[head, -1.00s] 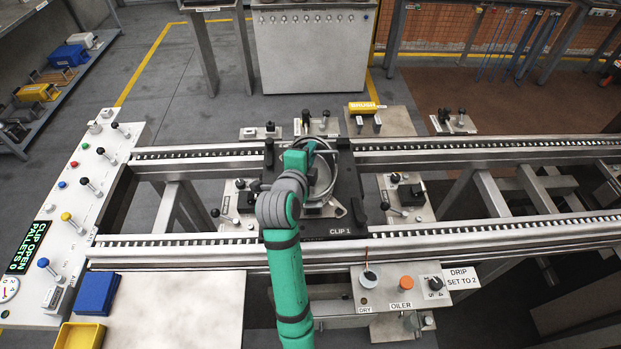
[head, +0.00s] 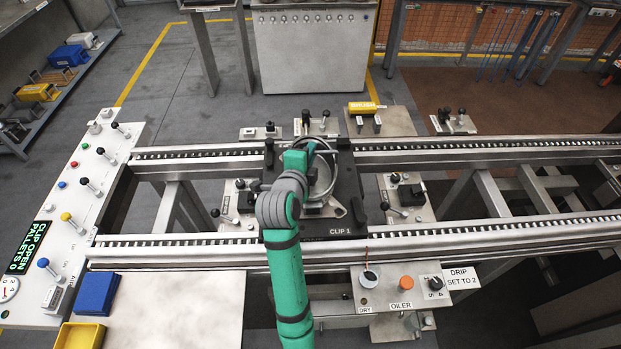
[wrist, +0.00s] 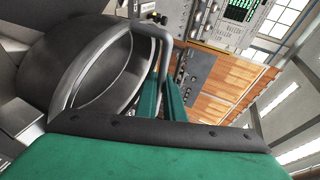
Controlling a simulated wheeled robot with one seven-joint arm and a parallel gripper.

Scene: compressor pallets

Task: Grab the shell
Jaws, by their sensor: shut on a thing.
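The shell (head: 327,178) is a round grey metal body with an open ring top. It sits on the dark pallet (head: 345,222) at the CLIP 1 station, between the two rails. My green gripper (head: 308,150) is at the shell's rim, partly hidden behind my own wrist. In the wrist view the shell's curved rim and dark inside (wrist: 95,70) fill the left, with a bent metal bar at its right edge. The green fingers of my gripper (wrist: 163,98) are shut at that bar.
Clamp units with black knobs stand left (head: 232,207) and right (head: 405,200) of the pallet. A control panel (head: 85,210) reading CLIP OPEN, PALLETS 0 is at left. An oiler panel (head: 385,290) is in front. A blue bin (head: 97,293) and yellow bin (head: 80,336) sit front left.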

